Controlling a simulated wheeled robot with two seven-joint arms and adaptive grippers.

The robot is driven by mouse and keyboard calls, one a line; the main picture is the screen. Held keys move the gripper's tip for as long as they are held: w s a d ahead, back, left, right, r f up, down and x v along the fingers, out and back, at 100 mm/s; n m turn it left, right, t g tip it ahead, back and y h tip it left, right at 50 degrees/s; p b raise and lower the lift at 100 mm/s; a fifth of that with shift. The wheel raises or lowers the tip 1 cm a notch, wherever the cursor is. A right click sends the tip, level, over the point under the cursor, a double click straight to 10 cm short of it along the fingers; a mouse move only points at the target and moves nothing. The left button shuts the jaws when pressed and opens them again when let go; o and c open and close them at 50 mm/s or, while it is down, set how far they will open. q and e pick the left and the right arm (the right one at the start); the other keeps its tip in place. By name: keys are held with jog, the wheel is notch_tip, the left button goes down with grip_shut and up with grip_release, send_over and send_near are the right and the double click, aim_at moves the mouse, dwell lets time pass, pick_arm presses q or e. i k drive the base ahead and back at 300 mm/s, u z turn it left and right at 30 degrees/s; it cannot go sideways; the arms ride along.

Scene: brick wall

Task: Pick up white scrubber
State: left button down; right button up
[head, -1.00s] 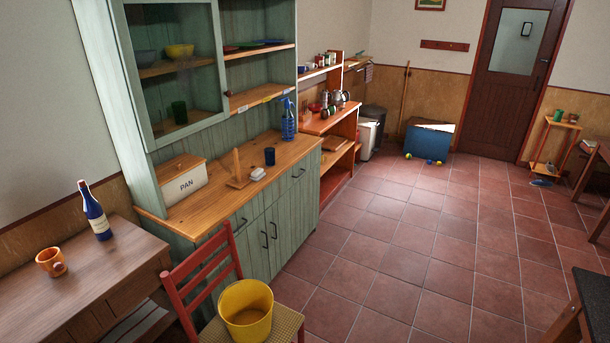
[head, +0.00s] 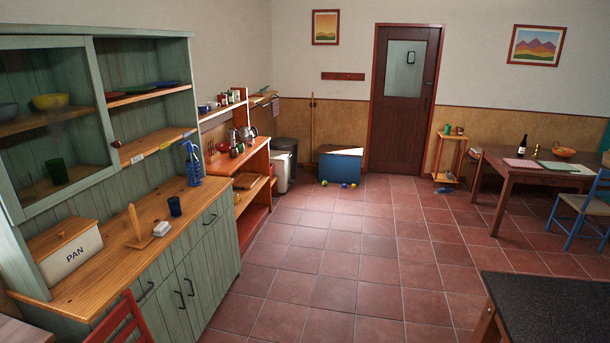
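A small white block (head: 162,228), which may be the white scrubber, lies on the wooden top of the green cabinet (head: 100,274). It is too small for me to tell its exact kind. It lies just right of an upright wooden holder (head: 138,227) and left of a dark blue cup (head: 175,206). Neither of my grippers shows in the head view.
A red chair (head: 121,322) stands near the cabinet's front. A dark-topped table (head: 550,305) is at lower right. Tiled floor between is clear.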

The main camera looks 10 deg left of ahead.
aim_at(161, 230)
jog(key=u, duration=0.05)
jog(key=i, duration=3.8)
